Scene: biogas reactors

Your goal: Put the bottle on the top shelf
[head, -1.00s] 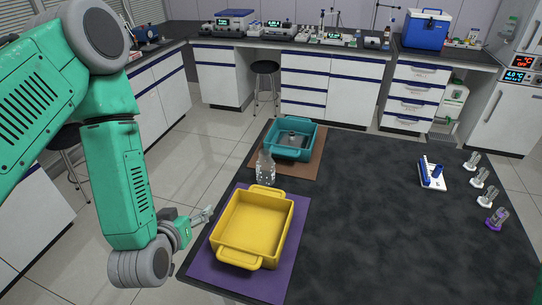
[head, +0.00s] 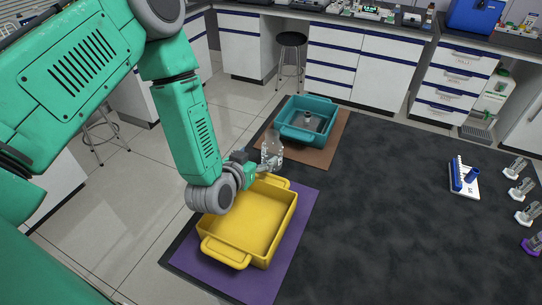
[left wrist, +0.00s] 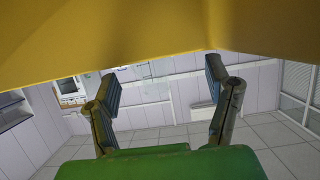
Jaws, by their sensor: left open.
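The clear bottle (head: 273,146) stands upright just behind the yellow tray (head: 236,258), near the teal tray. My left gripper (head: 267,166) is open, beside the lower part of the bottle and over the far rim of the yellow tray. In the head view I cannot tell whether the fingers touch the bottle. In the left wrist view the two fingers (left wrist: 165,95) are spread apart, with a faint clear shape between them. No shelf can be made out for certain. My right gripper is out of view.
A teal tray (head: 290,133) with a grey item in it sits on a brown mat (head: 333,140). The yellow tray lies on a purple mat (head: 290,235). A blue and white rack (head: 463,178) and several small clear vessels stand at right. The dark table middle is clear.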

